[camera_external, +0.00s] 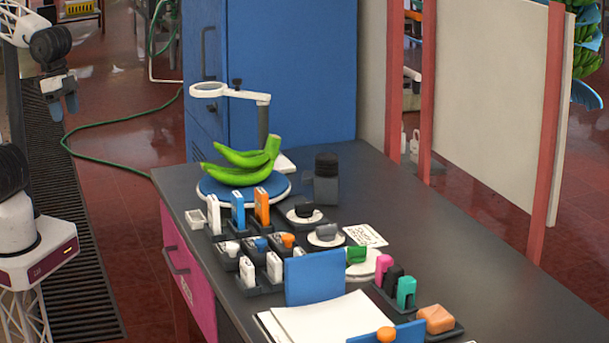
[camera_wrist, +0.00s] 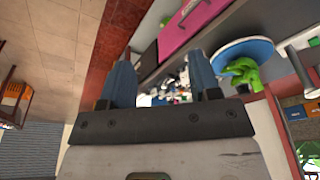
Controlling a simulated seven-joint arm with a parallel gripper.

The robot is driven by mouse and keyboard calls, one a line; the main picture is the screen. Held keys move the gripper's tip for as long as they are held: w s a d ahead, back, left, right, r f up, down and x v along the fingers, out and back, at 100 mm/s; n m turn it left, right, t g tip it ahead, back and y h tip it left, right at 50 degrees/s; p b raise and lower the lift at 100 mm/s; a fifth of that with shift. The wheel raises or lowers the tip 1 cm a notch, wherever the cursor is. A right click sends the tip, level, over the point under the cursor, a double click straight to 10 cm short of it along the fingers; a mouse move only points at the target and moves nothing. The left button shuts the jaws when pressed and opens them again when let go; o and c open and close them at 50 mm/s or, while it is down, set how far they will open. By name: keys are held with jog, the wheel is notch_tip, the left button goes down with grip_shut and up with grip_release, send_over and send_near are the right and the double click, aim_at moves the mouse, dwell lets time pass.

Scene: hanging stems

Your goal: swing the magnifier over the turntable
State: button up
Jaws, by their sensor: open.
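The magnifier (camera_external: 208,90) is a white ring on a white arm, carried by a dark post on a white base at the back of the bench. Its ring is up and left of the turntable (camera_external: 243,189), a blue disc with a white rim. Green bananas (camera_external: 244,164) lie on the turntable. The turntable (camera_wrist: 243,50) and bananas (camera_wrist: 243,72) also show in the wrist view. My gripper (camera_external: 64,107) is open and empty at the upper left, well apart from the bench. Its two blue fingers (camera_wrist: 166,82) show in the wrist view.
The dark bench (camera_external: 480,235) holds several small coloured devices in stands right of and in front of the turntable, and a dark jar (camera_external: 326,180). A blue cabinet (camera_external: 290,65) stands behind the magnifier. The floor between my arm and the bench is open.

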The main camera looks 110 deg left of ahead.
jog(key=w+a+r, duration=0.5)
jog(key=w+a, duration=0.3)
jog(key=w, duration=0.3)
jog(key=r+g, duration=0.1)
jog(key=g, duration=0.2)
send_over(228, 89)
jog(key=w+d, duration=0.2)
jog(key=w, duration=0.1)
jog(key=shift+w+a+r, duration=0.15)
jog(key=shift+a+r, duration=0.05)
jog(key=shift+a+f, duration=0.1)
jog(key=shift+a, duration=0.4)
jog(key=shift+f, duration=0.1)
jog(key=shift+f, duration=3.75)
